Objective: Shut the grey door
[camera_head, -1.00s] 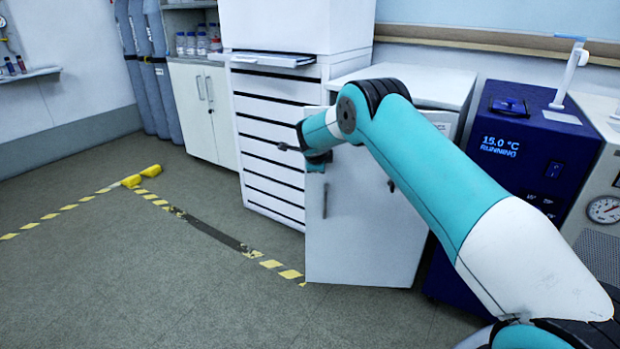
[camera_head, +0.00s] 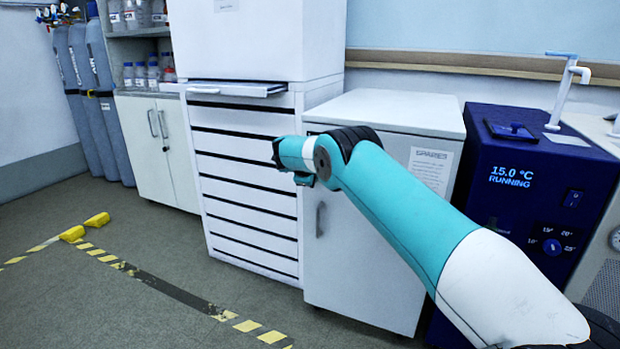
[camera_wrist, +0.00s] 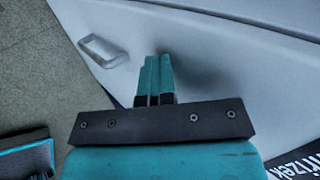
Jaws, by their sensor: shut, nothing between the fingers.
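The grey door (camera_head: 350,265) is the pale front of the low cabinet right of the drawer stack, with an upright bar handle (camera_head: 320,219) near its left edge. It looks flush or almost flush with the cabinet front. My arm hides its upper part, so I cannot tell whether a small gap is left. In the wrist view the door (camera_wrist: 215,65) fills most of the picture, with its handle (camera_wrist: 103,49) at upper left. My gripper (camera_wrist: 155,60) is shut and empty, its fingertips close to or touching the door panel, right of the handle. The head view hides the fingertips.
A white drawer stack (camera_head: 247,190) stands left of the cabinet, with its top drawer (camera_head: 238,89) slightly out. A blue chiller (camera_head: 530,200) stands on the right.

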